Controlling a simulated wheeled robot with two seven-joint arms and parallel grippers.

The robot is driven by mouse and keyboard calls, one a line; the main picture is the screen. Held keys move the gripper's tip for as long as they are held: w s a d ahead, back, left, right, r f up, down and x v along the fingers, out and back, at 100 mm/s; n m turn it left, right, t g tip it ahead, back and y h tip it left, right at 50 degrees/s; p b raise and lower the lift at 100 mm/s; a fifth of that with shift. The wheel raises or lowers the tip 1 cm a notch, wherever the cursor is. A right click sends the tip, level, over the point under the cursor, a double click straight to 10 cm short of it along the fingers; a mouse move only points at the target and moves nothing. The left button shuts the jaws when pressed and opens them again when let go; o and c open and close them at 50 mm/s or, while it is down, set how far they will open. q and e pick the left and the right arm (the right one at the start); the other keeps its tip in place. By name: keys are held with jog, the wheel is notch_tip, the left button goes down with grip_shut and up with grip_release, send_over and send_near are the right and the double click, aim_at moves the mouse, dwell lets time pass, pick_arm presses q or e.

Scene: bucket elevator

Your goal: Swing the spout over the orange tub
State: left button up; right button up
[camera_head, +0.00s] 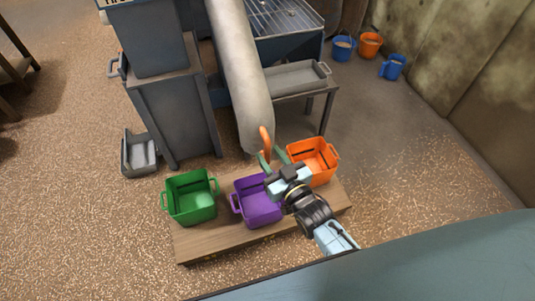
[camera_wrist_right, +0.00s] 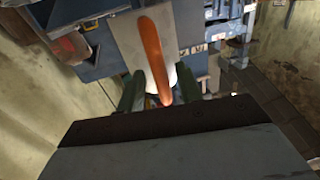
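The spout (camera_head: 240,75) is a thick pale grey tube slanting down from the machine. In the head view, its lower end appears near the back of the purple tub, left of the orange tub (camera_head: 320,172). An orange handle (camera_head: 265,139) stands at its lower end; it also shows in the wrist view (camera_wrist_right: 153,55). My right gripper (camera_head: 271,161) has its green fingers on either side of the handle, with gaps visible in the wrist view (camera_wrist_right: 160,92). It looks open. The orange tub is just right of it. My left gripper is not in view.
The purple tub (camera_head: 258,214) and green tub (camera_head: 191,208) stand with the orange one on a wooden board (camera_head: 225,242). A grey tray (camera_head: 295,78) is on a stand behind. A grey bin (camera_head: 130,165) sits at left. Blue and orange buckets (camera_head: 370,45) stand by the wall.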

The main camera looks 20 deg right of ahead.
jog(key=shift+x, duration=1)
grip_shut()
